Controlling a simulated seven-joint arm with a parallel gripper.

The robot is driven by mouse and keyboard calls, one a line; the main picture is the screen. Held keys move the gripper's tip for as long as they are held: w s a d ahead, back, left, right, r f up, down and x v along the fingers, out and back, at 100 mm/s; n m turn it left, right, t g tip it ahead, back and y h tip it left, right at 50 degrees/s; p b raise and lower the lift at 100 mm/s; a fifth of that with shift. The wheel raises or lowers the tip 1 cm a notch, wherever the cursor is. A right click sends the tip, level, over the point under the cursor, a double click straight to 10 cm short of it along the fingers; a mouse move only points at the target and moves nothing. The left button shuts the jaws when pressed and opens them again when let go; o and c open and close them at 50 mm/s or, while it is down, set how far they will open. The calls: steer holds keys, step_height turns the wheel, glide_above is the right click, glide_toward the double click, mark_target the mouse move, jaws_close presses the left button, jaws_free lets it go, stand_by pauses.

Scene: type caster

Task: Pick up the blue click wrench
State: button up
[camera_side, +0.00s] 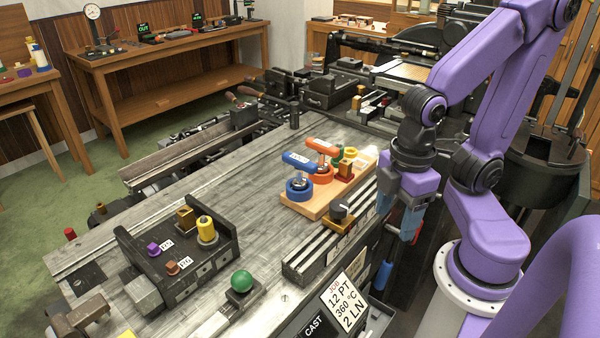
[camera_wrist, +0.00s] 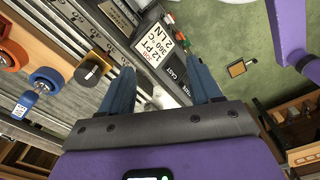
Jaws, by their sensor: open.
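The blue click wrench (camera_side: 299,162) stands at the left end of a wooden rack (camera_side: 318,210), its labelled handle sticking out sideways above a blue round holder (camera_side: 300,190). My gripper (camera_side: 405,225) hangs to the right of the rack, fingers pointing down, apart from the wrench. In the wrist view my gripper (camera_wrist: 161,88) is open, with nothing between its fingertips.
An orange wrench (camera_side: 322,147) stands right beside the blue one. A black knob (camera_side: 339,211) and metal rails (camera_side: 320,245) lie between the rack's front and my gripper. A sign card (camera_side: 345,302) stands in front. The metal table left of the rack (camera_side: 225,180) is clear.

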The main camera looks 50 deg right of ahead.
steer(key=shift+c, duration=0.5)
